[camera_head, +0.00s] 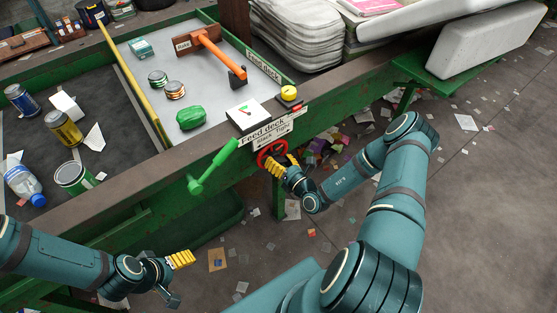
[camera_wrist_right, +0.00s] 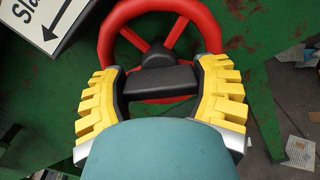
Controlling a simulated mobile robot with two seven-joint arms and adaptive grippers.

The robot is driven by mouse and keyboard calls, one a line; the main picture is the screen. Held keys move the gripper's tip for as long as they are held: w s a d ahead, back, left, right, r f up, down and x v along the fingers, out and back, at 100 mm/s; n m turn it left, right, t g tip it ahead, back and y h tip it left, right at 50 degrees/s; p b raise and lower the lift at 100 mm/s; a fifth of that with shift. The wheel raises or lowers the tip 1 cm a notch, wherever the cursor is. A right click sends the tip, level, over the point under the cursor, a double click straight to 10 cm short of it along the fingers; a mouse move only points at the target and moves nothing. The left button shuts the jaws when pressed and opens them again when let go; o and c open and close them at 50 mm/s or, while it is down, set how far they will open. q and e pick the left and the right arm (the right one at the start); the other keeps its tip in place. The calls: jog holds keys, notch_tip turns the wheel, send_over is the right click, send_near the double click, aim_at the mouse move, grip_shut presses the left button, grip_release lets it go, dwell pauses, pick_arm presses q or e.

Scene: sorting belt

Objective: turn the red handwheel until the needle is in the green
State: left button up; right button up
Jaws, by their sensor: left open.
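The red handwheel (camera_head: 272,149) is on the front side of the green belt frame, below the "Feed deck" sign. The gauge (camera_head: 246,114) is a white-faced box on the deck edge above it; a green mark shows, but the needle is too small to read. My right gripper (camera_head: 281,165) is at the wheel's lower side. In the right wrist view, its yellow fingers (camera_wrist_right: 159,98) are spread apart, with the handwheel (camera_wrist_right: 112,28) just beyond them and its lower rim partly hidden by a dark bar. My left gripper (camera_head: 180,279) is open and empty, low at the left.
A green lever (camera_head: 212,167) juts out left of the wheel. A yellow button (camera_head: 289,92) is beside the gauge. The floor in front is open, with scattered scraps.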

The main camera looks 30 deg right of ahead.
jog(key=o, duration=0.4)
jog(key=s, duration=0.8)
jog(key=s+d, duration=0.1)
jog(key=s, duration=0.3)
